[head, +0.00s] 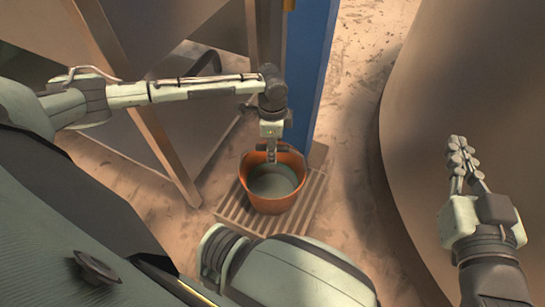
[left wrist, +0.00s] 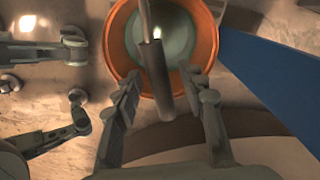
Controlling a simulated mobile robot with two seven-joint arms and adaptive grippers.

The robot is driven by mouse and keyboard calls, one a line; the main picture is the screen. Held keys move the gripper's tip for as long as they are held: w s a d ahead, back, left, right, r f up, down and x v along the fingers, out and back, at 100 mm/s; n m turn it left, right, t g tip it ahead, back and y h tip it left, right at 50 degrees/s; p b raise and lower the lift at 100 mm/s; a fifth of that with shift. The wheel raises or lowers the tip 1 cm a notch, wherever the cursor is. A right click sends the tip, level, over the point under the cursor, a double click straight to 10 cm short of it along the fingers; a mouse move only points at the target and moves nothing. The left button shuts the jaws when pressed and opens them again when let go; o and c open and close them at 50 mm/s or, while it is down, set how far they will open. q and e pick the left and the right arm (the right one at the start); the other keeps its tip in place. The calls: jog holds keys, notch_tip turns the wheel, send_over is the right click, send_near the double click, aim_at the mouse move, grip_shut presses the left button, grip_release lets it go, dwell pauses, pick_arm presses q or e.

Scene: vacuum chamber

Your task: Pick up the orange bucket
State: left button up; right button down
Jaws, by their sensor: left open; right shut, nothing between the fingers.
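The orange bucket (head: 268,206) stands upright on a slatted pallet, with a grey-green interior. In the left wrist view the bucket (left wrist: 114,50) is at the top centre. Its handle, with a dark cylindrical grip (left wrist: 157,75), crosses the opening. My left gripper (head: 271,157) points down over the bucket's far side. In the left wrist view its open fingers (left wrist: 163,82) lie on either side of the grip; I cannot tell whether they touch it. My right gripper (head: 460,146) is shut and empty, well to the right of the bucket.
The pallet (head: 228,209) lies on a sandy, stained floor. A blue post (head: 312,75) rises just behind the bucket. A brown slanted beam (head: 160,150) stands to the left, and a large curved brown surface (head: 430,90) fills the right. Bare floor lies between post and curved surface.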

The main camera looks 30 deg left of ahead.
pick_arm(q)
jog(key=shift+f, duration=0.15)
dwell(0.3)
grip_shut()
dwell(0.4)
jog(key=shift+w+r, duration=0.2)
